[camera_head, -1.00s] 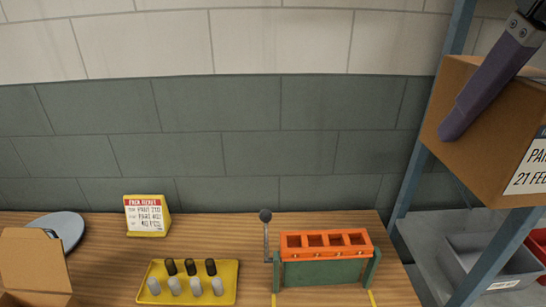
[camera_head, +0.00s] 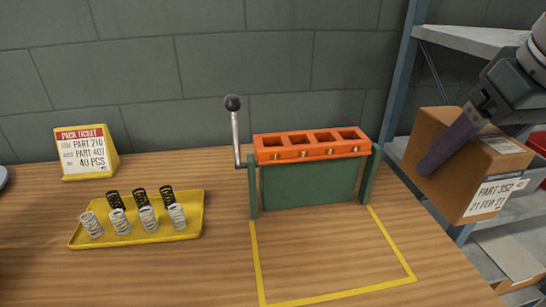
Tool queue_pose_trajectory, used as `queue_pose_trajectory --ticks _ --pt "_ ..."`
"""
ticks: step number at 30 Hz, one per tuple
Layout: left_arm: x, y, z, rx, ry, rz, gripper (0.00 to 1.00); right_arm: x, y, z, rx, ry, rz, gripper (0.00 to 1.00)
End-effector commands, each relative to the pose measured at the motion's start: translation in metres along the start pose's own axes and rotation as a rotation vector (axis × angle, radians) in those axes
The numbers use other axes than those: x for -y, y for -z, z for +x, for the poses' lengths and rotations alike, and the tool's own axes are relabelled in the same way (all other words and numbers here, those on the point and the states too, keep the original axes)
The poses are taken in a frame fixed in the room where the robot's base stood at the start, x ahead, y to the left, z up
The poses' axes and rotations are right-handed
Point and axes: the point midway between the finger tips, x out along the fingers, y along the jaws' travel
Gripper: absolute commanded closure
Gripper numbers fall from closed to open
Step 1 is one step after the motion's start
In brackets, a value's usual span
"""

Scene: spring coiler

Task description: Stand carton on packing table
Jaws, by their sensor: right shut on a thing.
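A brown cardboard carton (camera_head: 433,128) with a white label reading "PART 352, 21 FEB" is at the right of the head view, tilted, beside the shelf rack and right of the table. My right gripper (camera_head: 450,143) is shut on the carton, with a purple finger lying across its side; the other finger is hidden. The wooden packing table (camera_head: 200,270) fills the lower left and middle. A yellow outlined area (camera_head: 258,265) on it, in front of the green and orange fixture, is empty. My left gripper is not in view.
The coiler fixture (camera_head: 310,185) with an orange top and a black-knobbed lever (camera_head: 233,125) stands at the table's back. A yellow tray (camera_head: 150,232) of several springs and a pack ticket stand (camera_head: 86,152) are left. A grey metal rack (camera_head: 397,85) stands right.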

Motion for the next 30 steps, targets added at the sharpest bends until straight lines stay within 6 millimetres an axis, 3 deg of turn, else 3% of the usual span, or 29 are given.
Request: queue_pose_trajectory --ticks 4,7,21,30 --pt "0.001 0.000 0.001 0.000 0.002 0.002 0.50 -0.001 -0.001 0.004 -0.003 0.000 0.001 1.00" --pt "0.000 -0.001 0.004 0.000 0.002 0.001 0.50 0.000 -0.009 0.019 0.001 0.001 0.001 1.00" --pt "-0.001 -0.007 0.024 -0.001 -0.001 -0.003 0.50 0.000 -0.059 0.131 0.000 0.000 0.002 1.00" --pt "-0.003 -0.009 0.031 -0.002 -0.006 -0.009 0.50 0.000 -0.071 0.159 -0.002 -0.001 -0.001 1.00"
